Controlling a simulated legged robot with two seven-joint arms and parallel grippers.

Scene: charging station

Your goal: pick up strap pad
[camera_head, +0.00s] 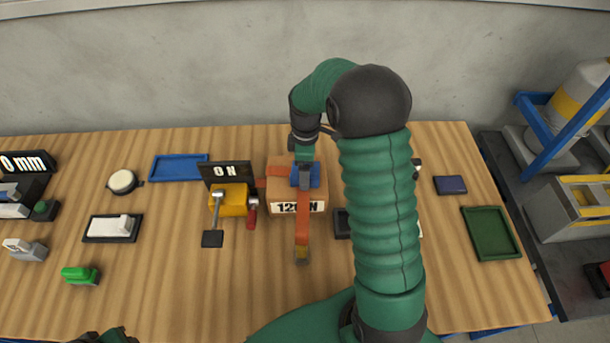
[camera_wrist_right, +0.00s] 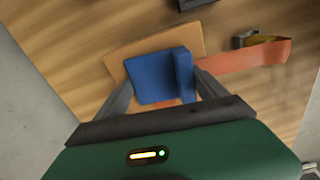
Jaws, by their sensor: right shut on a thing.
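The blue strap pad (camera_head: 305,174) is at the top of a brown cardboard box (camera_head: 283,190) in the head view. My right gripper (camera_head: 304,162) comes down over it from behind. In the right wrist view its two fingers (camera_wrist_right: 165,88) are shut on the blue pad (camera_wrist_right: 155,75), one on each side. I cannot tell whether the pad touches the box top. An orange strap (camera_head: 302,222) runs down the box front to a metal end on the table. The strap also shows in the right wrist view (camera_wrist_right: 240,58).
A blue tray (camera_head: 179,167) lies behind left, and a green tray (camera_head: 490,232) lies at the right. My right arm hides part of the table. The front middle is clear.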

